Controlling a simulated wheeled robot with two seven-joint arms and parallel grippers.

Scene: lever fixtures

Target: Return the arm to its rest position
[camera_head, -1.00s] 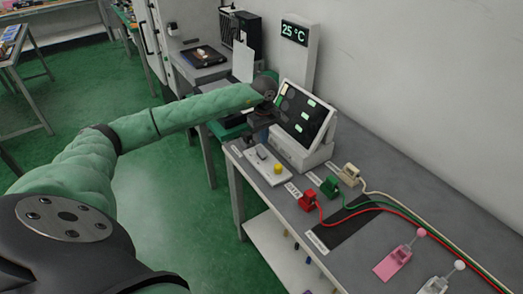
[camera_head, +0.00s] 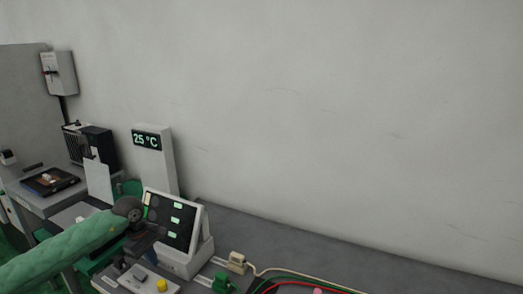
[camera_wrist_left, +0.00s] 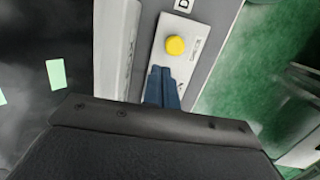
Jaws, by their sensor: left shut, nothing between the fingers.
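My left arm (camera_head: 62,256), in a green sleeve, reaches in from the lower left of the head view. Its dark left gripper (camera_head: 143,243) is by the left edge of the tilted screen, above the white panel with a yellow button (camera_head: 161,285). In the left wrist view the blue fingers (camera_wrist_left: 163,84) are together and empty. They point towards the yellow button (camera_wrist_left: 175,45), and a gap to it shows in the picture. My right gripper is not in view.
The tilted screen (camera_head: 174,220) stands close beside the gripper. A white column with a 25 °C display (camera_head: 146,140) rises behind it. A beige plug (camera_head: 237,262), a green plug (camera_head: 222,283) and cables lie to the right.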

